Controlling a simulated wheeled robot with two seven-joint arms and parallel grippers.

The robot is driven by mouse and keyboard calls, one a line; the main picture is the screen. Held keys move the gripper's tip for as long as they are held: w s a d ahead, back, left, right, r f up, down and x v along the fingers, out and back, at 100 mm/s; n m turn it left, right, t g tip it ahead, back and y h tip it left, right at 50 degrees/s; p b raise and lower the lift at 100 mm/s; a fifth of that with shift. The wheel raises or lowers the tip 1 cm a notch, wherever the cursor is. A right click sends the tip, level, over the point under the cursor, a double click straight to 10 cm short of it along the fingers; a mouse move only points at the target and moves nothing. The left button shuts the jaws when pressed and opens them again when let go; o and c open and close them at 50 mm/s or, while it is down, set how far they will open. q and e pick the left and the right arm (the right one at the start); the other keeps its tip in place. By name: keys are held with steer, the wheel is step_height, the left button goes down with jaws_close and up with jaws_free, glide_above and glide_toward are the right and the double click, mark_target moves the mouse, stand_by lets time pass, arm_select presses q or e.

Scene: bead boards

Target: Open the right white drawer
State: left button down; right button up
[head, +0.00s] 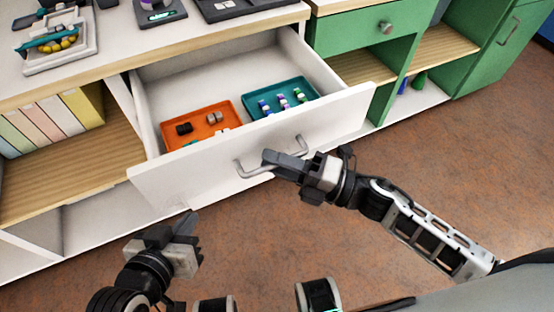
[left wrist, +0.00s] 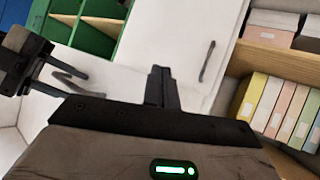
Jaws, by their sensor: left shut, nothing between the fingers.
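The white drawer (head: 190,178) is pulled well out of the cabinet, and its inside shows. Its front has a grey bar handle (head: 247,172). My right gripper (head: 278,161) is at the handle, with its fingers over the middle of the bar. Whether the fingers are closed around the bar is unclear. My right gripper also shows at the left of the left wrist view (left wrist: 72,80). My left gripper (head: 188,226) is shut and empty, low in front of the drawer's left end. Its closed fingers show in the left wrist view (left wrist: 161,88).
Inside the drawer lie an orange tray (head: 168,140) and a teal tray (head: 250,106), both holding small pieces. Left of it is an open shelf (head: 75,170) with pastel binders (head: 50,118). A green cabinet (head: 345,32) stands at right. The brown floor (head: 430,150) in front is clear.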

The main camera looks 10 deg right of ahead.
stand_by(0.3)
steer(key=shift+s+d, duration=0.1)
steer(key=v, duration=1.5)
steer(key=shift+d, duration=0.3)
steer(key=shift+s, duration=0.1)
